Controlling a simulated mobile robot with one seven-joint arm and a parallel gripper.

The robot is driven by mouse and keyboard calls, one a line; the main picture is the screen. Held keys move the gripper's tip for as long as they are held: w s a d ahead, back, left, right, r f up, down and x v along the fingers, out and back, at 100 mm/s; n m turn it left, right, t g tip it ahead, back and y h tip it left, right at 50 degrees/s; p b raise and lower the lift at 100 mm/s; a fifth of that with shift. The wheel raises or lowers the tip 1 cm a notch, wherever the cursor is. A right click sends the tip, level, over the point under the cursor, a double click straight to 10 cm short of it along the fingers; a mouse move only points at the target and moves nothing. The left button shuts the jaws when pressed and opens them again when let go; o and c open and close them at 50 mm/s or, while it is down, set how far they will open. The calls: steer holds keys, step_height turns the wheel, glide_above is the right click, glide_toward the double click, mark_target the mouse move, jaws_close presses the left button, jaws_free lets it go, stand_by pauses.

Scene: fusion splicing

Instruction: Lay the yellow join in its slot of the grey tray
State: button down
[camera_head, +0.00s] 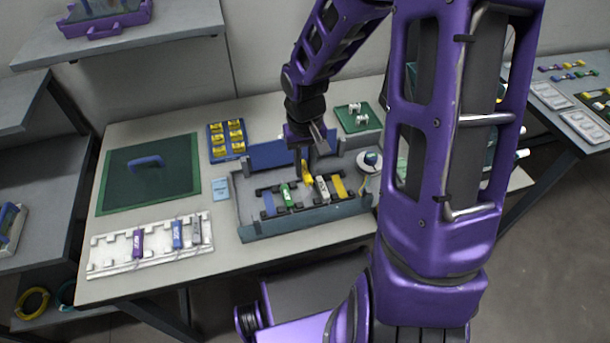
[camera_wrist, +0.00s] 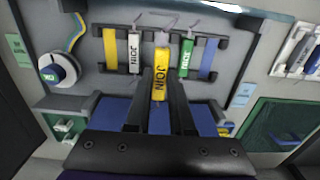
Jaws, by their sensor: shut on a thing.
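The yellow join (camera_head: 307,175) is held between the fingers of my gripper (camera_head: 303,160), over the grey tray (camera_head: 300,222). In the wrist view the yellow join (camera_wrist: 160,72), marked JOIN, sits between the two dark fingertips of my gripper (camera_wrist: 160,90). It lies between a white join (camera_wrist: 135,52) and a green join (camera_wrist: 186,57), roughly in line with them. The slot under it is hidden, and I cannot tell whether the join touches the tray. A yellow strip (camera_wrist: 110,50) and a blue strip (camera_wrist: 208,58) lie at the outer ends of the row.
A blue tray with yellow pieces (camera_head: 227,140) stands behind left. A white rack (camera_head: 110,256) with several coloured pieces is at front left. A green mat (camera_head: 150,200) lies at left. A round white spool (camera_head: 369,162) is close on the right, and a green tray (camera_head: 358,118) is behind.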

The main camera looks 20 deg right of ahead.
steer(key=shift+w+d+r, duration=0.1)
steer(key=shift+d+r, duration=0.05)
steer(key=shift+r, duration=0.45)
steer(key=b, duration=0.7)
glide_above(339, 187)
step_height(339, 187, down, 9)
steer(key=shift+w+r+b, duration=0.1)
steer(key=shift+b, duration=0.95)
steer(key=c, duration=0.8)
jaws_free()
steer(key=shift+f, duration=0.2)
step_height(339, 187, up, 12)
steer(key=p, duration=0.2)
steer(key=shift+r+p, duration=0.2)
steer(key=shift+p, duration=0.2)
